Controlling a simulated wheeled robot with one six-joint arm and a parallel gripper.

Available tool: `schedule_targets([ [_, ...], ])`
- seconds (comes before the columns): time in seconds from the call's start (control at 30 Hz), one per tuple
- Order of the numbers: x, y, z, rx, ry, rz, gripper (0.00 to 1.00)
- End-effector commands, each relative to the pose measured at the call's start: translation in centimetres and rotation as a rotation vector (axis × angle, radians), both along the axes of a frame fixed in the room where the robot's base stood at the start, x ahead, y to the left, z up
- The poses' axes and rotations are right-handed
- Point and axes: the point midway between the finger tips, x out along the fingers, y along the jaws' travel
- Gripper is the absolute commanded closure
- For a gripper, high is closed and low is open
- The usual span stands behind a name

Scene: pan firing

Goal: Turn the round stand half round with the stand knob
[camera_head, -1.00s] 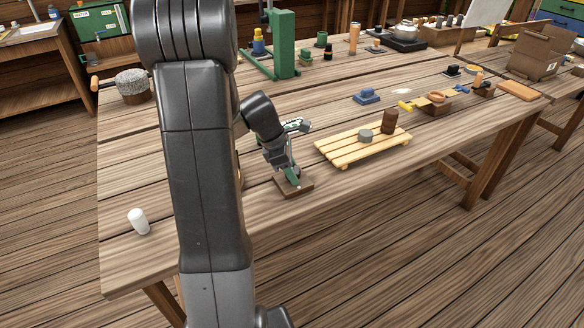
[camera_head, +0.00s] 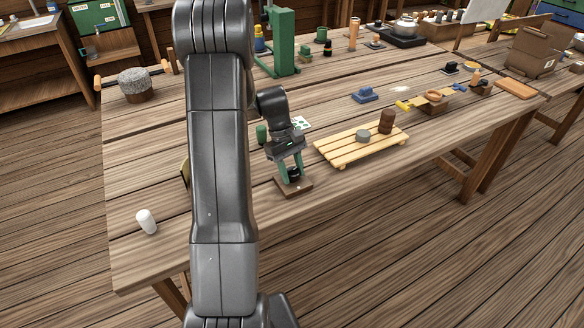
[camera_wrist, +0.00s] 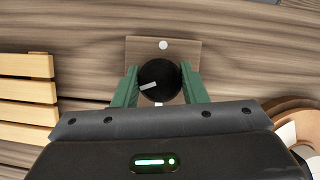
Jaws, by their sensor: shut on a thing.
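The stand knob (camera_wrist: 160,82) is a round black knob on a small brown base plate (camera_wrist: 188,50). A white mark on the knob points left and slightly down in the wrist view; a white dot sits on the plate above it. My gripper (camera_wrist: 159,88) has its green fingers shut on the knob, one on each side. In the head view my gripper (camera_head: 291,172) stands over the plate (camera_head: 294,190) near the table's front edge. A round tan wooden piece (camera_wrist: 291,112), possibly the round stand, shows partly at lower right in the wrist view; my arm hides that area in the head view.
A slatted wooden rack (camera_head: 345,152) with a grey and a brown piece stands just right of my gripper. A white cylinder (camera_head: 146,221) stands at the table's left front. A green press-like frame (camera_head: 284,45) stands behind.

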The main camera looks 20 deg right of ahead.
Motion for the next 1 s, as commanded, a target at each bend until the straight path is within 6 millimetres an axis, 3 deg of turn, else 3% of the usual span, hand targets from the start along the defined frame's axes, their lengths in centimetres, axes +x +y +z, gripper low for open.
schedule_targets([
  [1.0, 0.02, -0.29, 0.14, 0.000, -0.004, -0.968, 0.84],
])
